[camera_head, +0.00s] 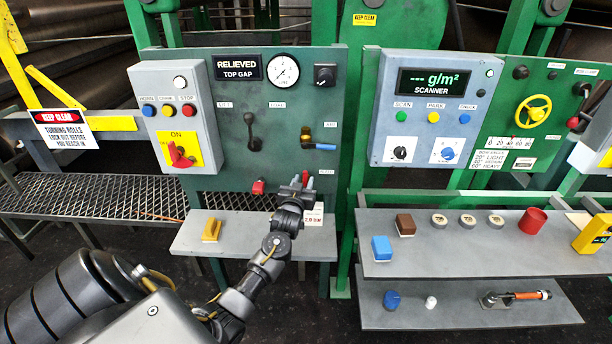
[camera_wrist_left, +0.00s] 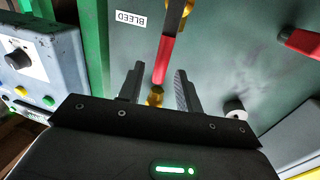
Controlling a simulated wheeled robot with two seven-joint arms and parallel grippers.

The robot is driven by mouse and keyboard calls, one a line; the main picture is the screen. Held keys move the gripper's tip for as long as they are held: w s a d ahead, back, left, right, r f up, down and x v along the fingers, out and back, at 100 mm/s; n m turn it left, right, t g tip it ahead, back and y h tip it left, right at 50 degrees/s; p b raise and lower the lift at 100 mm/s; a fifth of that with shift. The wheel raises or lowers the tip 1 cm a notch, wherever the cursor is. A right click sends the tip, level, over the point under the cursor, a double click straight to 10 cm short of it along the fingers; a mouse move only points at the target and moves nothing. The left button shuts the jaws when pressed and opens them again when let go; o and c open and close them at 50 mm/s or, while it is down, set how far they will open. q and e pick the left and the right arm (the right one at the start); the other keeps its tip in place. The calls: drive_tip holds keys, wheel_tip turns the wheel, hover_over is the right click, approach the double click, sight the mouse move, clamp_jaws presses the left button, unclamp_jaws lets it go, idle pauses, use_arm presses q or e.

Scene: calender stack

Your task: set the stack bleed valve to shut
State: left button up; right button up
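The stack bleed valve has a red lever (camera_wrist_left: 167,55) with brass-coloured parts at its upper end and just beyond its lower end. A white label (camera_wrist_left: 130,18) reading BLEED, upside down in the left wrist view, is beside it on the green panel. My left gripper (camera_wrist_left: 158,88) is open, with one finger on each side of the lever's lower end; I see gaps and no clear contact. In the head view my left gripper (camera_head: 297,184) is at the panel's lower right and mostly hides the valve. My right gripper is not in view.
A blue-handled valve (camera_head: 320,146) is just above my left gripper. A red part (camera_head: 258,187) sticks out to its left. Below is a grey shelf (camera_head: 250,240) with a yellow block (camera_head: 211,230). The scanner box (camera_head: 433,110) is to the right.

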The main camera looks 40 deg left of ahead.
sight(305, 178)
use_arm(q)
drive_tip(key=shift+x, duration=1.75)
clamp_jaws()
